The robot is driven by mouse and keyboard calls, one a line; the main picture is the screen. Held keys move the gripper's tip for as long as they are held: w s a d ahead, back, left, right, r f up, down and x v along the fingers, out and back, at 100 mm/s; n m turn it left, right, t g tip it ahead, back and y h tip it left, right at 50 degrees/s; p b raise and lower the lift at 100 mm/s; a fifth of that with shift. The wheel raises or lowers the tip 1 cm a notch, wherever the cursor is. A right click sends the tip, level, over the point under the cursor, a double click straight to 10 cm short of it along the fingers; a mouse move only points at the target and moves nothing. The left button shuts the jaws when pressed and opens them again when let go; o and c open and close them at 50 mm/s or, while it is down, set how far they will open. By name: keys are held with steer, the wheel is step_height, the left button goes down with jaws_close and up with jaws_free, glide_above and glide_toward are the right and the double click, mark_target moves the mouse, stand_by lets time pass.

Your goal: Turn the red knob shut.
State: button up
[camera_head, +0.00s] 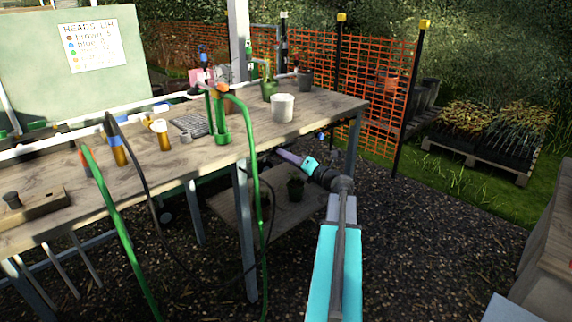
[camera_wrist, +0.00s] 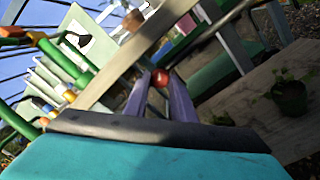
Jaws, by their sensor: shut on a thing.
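The red knob (camera_wrist: 160,78) shows in the wrist view between the two purple fingers of my gripper (camera_wrist: 159,86). The fingers are closed on its sides, close under the pale edge of the workbench. In the head view my gripper (camera_head: 285,156) reaches in under the front edge of the workbench (camera_head: 330,102). The knob cannot be made out in the head view. How far the knob is turned cannot be told.
Green hoses (camera_head: 255,170) hang over the bench's front edge left of my gripper. A white cup (camera_head: 282,108) stands on the bench above. A lower shelf (camera_head: 245,215) holds a potted plant (camera_head: 295,184). Gravel floor in front is open.

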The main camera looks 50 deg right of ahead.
steer(key=shift+n+b, duration=3.05)
steer(key=shift+n, duration=1.25)
steer(key=o, duration=1.1)
steer(key=shift+c, duration=0.2)
steer(key=s+p, duration=0.2)
steer(key=s, duration=1.1)
steer(key=shift+s, duration=0.4)
